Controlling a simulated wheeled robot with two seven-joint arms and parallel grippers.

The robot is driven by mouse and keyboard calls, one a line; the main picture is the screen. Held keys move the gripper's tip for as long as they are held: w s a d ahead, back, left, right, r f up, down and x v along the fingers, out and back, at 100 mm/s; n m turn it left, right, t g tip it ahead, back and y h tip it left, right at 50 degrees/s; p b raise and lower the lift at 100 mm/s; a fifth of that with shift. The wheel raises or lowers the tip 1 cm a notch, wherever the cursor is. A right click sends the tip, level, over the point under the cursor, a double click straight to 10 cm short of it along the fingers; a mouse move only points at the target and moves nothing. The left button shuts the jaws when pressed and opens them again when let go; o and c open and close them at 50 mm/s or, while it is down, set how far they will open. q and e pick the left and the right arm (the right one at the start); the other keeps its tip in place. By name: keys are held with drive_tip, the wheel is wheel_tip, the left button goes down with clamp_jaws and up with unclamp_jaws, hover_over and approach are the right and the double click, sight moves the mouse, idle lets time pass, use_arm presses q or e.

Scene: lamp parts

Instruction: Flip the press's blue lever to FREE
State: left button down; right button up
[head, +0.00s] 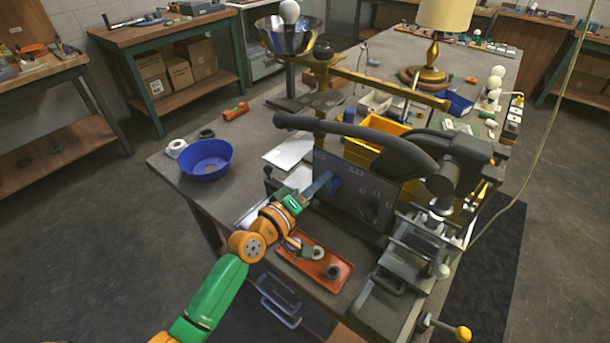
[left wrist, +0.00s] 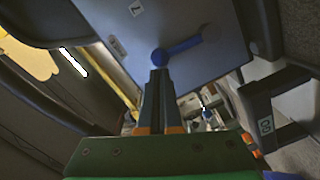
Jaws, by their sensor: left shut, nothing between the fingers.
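The press (head: 345,205) stands on the bench with a flat grey panel facing my left arm; the panel (left wrist: 185,75) also fills the upper middle of the left wrist view. The blue lever (head: 336,183) is on this panel. In the left wrist view the lever (left wrist: 183,46) runs from a round knob beside my fingertips to a pivot at the right. My left gripper (head: 319,187) is shut and empty, its fingertips (left wrist: 159,72) at the knob; whether they touch it I cannot tell. I cannot read a FREE marking. My right gripper is out of view.
An orange-red tray (head: 322,277) with small round parts lies below my left wrist. A blue bowl (head: 205,172) stands at the bench's left. A yellow bin (head: 372,140) sits behind the press. A dark curved press arm (head: 365,133) arches above the panel.

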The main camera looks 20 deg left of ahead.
use_arm(q)
drive_tip(key=shift+s+d+r+m+p, duration=0.15)
drive_tip(key=shift+s+d+m+p, duration=0.15)
drive_tip(key=shift+d+m+p, duration=0.55)
drive_tip(key=shift+s+d+m, duration=0.2)
drive_tip(key=shift+d+m, duration=0.2)
drive_tip(key=shift+m, duration=0.75)
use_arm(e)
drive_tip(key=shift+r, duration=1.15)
use_arm(q)
drive_tip(key=shift+f, duration=0.2)
